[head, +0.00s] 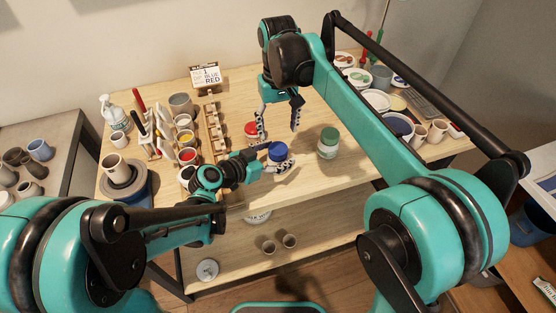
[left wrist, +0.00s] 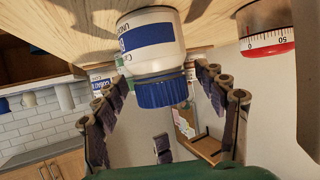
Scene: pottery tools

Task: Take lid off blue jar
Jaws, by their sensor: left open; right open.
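The blue jar (head: 277,151) stands on the wooden table with its blue lid on top. In the left wrist view, which looks upside down, it is a white jar with a blue label (left wrist: 148,38) and a ribbed blue lid (left wrist: 162,90). My left gripper (head: 275,161) is open, its fingers on either side of the lid; in the left wrist view its fingers (left wrist: 162,82) flank the lid with small gaps. Whether any pad touches is hard to tell. My right gripper (head: 278,121) is open and empty, above the table behind the blue jar.
A green-lidded jar (head: 328,142) stands to the right and a red-topped item (head: 251,129) behind left. Paint pots (head: 187,156) and a wooden rack (head: 215,130) stand left. A sign (head: 206,76) stands at the back. Table around the green-lidded jar is clear.

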